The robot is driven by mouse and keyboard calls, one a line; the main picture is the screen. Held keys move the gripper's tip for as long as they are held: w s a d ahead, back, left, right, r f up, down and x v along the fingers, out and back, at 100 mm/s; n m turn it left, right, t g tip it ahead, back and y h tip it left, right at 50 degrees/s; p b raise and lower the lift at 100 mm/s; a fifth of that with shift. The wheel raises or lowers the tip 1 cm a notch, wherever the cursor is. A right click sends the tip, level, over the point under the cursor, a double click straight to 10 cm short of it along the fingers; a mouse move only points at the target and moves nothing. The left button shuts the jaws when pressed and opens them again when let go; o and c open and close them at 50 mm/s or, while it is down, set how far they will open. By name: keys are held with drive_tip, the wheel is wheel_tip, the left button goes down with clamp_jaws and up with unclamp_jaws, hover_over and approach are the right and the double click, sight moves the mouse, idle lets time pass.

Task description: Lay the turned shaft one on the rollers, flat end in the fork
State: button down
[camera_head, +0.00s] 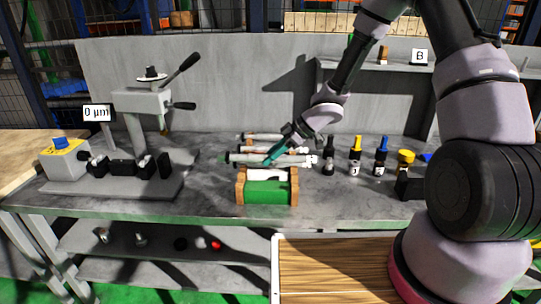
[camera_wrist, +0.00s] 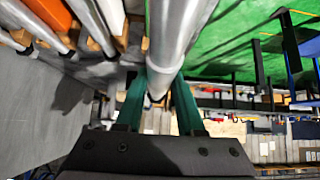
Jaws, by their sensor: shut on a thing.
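My gripper (camera_head: 273,156) has teal fingers and is shut on a silver turned shaft (camera_head: 298,161), which lies crosswise over the front of the wooden rack (camera_head: 240,186). In the wrist view the shaft (camera_wrist: 176,40) passes between the fingers of my gripper (camera_wrist: 158,88). I cannot tell whether it touches the rack, or which end is flat. More shafts (camera_head: 262,137) lie behind it; they also show at left in the wrist view (camera_wrist: 92,22). The grey grinder fixture (camera_head: 142,103) stands at left, with dark blocks (camera_head: 121,167) on its base. Rollers and fork are too small to make out.
A grey box with a yellow top (camera_head: 64,160) stands at the bench's left. Bare bench top (camera_head: 208,180) lies between fixture and rack. A shelf (camera_head: 350,65) runs behind.

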idle(0.4)
drive_tip(key=shift+a+f, duration=0.1)
drive_tip(key=shift+f, duration=4.1)
drive_tip(key=shift+c, duration=2.2)
unclamp_jaws()
drive_tip(key=shift+f, duration=0.15)
